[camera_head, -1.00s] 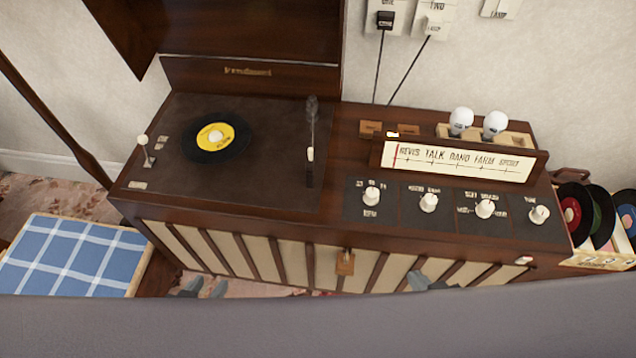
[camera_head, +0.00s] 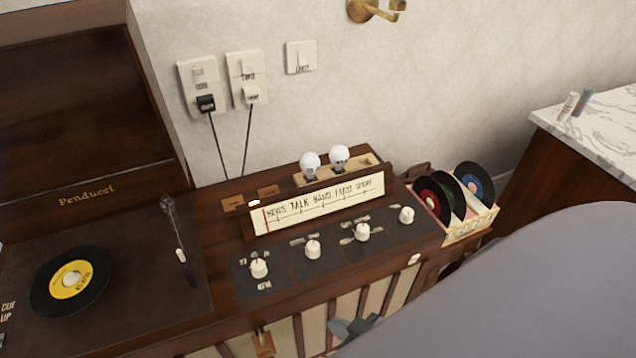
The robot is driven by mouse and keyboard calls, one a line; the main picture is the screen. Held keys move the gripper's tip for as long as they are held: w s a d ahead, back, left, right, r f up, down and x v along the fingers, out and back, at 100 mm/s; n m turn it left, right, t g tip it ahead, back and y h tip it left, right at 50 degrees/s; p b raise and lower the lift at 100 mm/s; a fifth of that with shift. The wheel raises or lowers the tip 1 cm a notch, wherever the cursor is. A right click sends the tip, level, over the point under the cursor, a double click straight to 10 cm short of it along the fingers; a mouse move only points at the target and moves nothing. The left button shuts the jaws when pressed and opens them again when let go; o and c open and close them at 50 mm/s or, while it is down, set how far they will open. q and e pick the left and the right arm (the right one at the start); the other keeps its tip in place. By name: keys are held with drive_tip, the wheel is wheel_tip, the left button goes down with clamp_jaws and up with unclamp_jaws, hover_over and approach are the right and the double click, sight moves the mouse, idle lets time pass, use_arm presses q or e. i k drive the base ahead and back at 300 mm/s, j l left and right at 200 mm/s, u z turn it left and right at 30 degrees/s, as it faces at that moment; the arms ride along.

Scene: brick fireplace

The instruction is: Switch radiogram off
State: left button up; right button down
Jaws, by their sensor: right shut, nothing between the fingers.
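The radiogram (camera_head: 225,308) is a long dark wooden cabinet with slatted cream front panels. On its top left is a turntable with a yellow-labelled black record (camera_head: 72,283). Several white knobs stand on its right side, among them the leftmost knob (camera_head: 259,268) and the rightmost knob (camera_head: 407,215). A lit dial strip (camera_head: 318,203) stands behind them. A small white button (camera_head: 414,260) sits on the front edge at the right. My right gripper (camera_head: 352,328) is shut and empty, low before the front panels and apart from the knobs. My left gripper is out of view.
Two wall sockets with plugs, the left (camera_head: 205,100) and the right (camera_head: 249,92), and a wall switch (camera_head: 301,57) are behind. A record crate (camera_head: 470,228) stands at the right end. A marble-topped cabinet (camera_head: 600,130) is farther right. My grey body covers the lower right.

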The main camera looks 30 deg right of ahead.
sight(415, 257)
drive_tip(key=k+l+z, duration=0.15)
drive_tip(key=z, duration=0.3)
drive_tip(key=k+l+z, duration=0.1)
drive_tip(key=z, duration=0.3)
drive_tip(key=l+z, duration=0.3)
drive_tip(key=z, duration=0.15)
drive_tip(key=i+l, duration=0.1)
drive_tip(key=l, duration=0.65)
drive_tip(key=i+l, duration=0.15)
drive_tip(key=l, duration=0.25)
drive_tip(key=i+l, duration=0.1)
drive_tip(key=l, duration=0.25)
drive_tip(key=k+l+z, duration=0.05)
